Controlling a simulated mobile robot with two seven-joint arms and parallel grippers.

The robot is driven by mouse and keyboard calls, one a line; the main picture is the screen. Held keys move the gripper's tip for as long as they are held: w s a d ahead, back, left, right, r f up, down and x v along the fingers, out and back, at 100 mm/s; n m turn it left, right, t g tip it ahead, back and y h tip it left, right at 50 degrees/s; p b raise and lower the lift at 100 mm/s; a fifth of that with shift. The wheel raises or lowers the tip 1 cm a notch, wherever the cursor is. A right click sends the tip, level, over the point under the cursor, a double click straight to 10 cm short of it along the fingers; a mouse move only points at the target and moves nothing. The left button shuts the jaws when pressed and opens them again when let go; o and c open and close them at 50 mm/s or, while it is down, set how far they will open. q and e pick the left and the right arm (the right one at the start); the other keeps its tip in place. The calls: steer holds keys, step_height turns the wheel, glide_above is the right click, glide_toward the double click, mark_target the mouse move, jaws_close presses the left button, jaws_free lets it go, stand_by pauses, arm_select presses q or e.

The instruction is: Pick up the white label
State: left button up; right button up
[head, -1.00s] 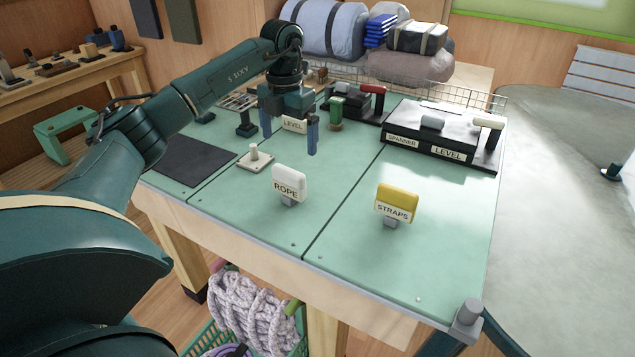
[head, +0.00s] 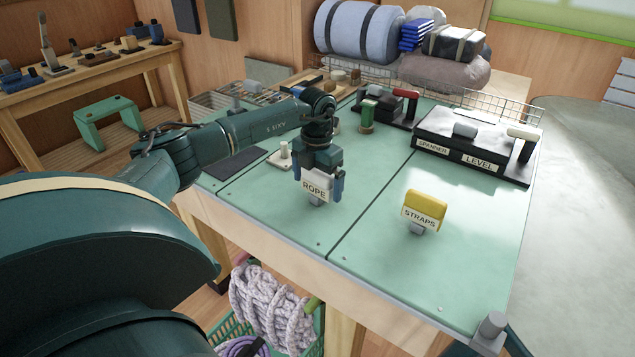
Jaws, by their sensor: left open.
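The white label (head: 314,191), marked ROPE, stands upright on a small grey foot on the green table top. My left gripper (head: 318,186) is directly over it, pointing down, with one blue finger on each side of the label. The fingers are open, and I cannot tell whether they touch it. The gripper hides the label's upper part. My right gripper is not in view.
A yellow STRAPS label (head: 424,208) stands to the right on the green table (head: 375,265). A small peg stand (head: 283,157) is close on the left. A black tool holder (head: 476,148) is at the back right. A crate of rope (head: 270,312) is below the front edge.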

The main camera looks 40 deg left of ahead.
arm_select(q)
steer(key=shift+f, duration=0.15)
steer(key=c, duration=1.1)
